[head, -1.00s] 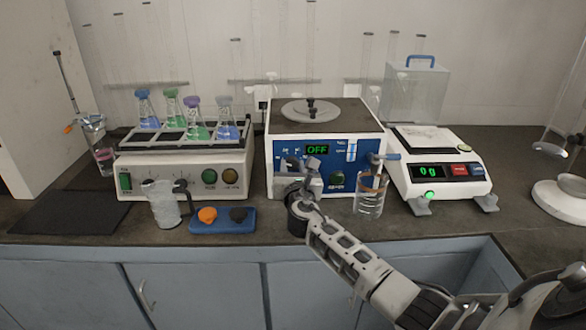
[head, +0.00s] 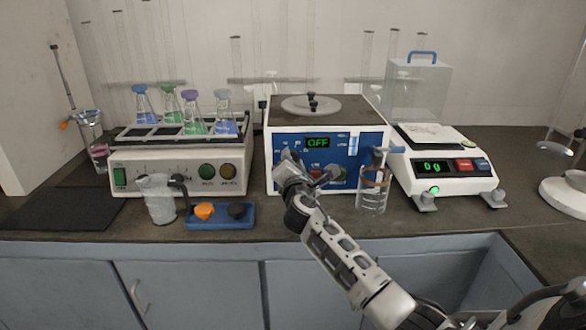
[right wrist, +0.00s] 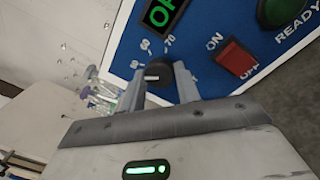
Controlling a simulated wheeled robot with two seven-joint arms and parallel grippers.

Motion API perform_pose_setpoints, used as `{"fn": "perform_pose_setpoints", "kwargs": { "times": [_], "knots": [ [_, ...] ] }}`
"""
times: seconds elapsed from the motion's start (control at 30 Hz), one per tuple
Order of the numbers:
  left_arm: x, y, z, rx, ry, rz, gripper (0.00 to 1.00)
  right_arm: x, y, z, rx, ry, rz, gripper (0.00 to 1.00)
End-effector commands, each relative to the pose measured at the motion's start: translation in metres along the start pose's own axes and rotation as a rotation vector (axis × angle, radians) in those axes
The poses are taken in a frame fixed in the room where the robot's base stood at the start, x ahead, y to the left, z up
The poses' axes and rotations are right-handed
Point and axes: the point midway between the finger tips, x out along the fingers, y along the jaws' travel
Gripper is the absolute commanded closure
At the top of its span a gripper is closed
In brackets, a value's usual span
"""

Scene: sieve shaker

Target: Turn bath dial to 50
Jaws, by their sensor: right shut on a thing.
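The water bath (head: 375,117) is a white box with a blue front panel and a green display (head: 317,142) reading OFF. Its dial (right wrist: 158,77) is a small dark round knob on the panel, with a light pointer mark and printed numbers around it; a 70 is legible beside it. My right gripper (right wrist: 160,86) has one finger on each side of the dial and is shut on it. In the head view, my right gripper (head: 288,160) covers the dial at the panel's left. My left gripper is not in view.
A red switch (right wrist: 236,57) and a green READY lamp (right wrist: 280,10) sit beside the dial. A glass beaker (head: 371,198) stands before the bath's right side. A balance (head: 443,184) is to the right, a flask shaker (head: 180,182) to the left.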

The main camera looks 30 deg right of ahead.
Motion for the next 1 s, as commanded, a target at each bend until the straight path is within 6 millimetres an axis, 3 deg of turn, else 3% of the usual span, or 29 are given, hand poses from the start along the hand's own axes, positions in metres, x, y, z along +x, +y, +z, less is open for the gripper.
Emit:
{"fn": "perform_pose_setpoints", "kwargs": {
  "times": [0.4,0.9,0.93,1.0],
  "knots": [
    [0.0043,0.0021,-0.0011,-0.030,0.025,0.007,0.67,-0.0005,-0.0005,-0.0020,0.169,-0.010,0.001,0.91],
    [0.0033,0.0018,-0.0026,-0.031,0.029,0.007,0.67,-0.0004,-0.0002,-0.0016,0.186,-0.011,0.000,0.91],
    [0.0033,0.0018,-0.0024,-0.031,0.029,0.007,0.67,-0.0004,-0.0003,-0.0016,0.185,-0.011,0.000,0.62],
    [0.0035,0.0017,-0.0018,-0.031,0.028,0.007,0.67,-0.0004,-0.0002,-0.0015,0.185,-0.011,0.000,0.46]
  ]
}}
